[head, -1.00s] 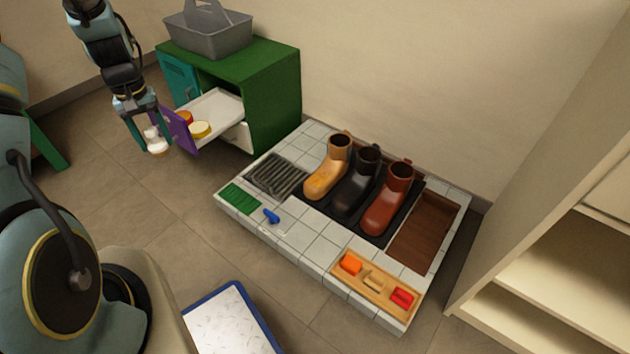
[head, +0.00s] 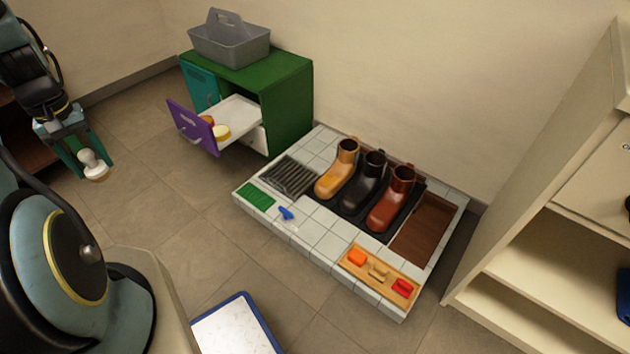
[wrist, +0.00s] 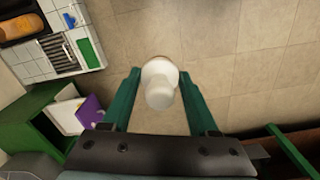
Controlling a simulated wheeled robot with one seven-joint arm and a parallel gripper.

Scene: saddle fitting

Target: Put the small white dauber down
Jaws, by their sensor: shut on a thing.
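The small white dauber (head: 93,163) hangs in my gripper (head: 88,158) at the left of the head view, above the bare floor. It has a rounded white handle and a tan underside. In the wrist view the dauber (wrist: 159,84) sits between the two green fingers of my gripper (wrist: 161,88), which are shut on it. Nothing is seen touching it from below.
A green cabinet (head: 290,100) has an open drawer (head: 236,112) with a purple front, holding round tins. A grey caddy (head: 230,45) stands on top. A tiled platform (head: 318,228) holds three boots. A blue-rimmed white tray (head: 235,328) lies in front. Floor between is clear.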

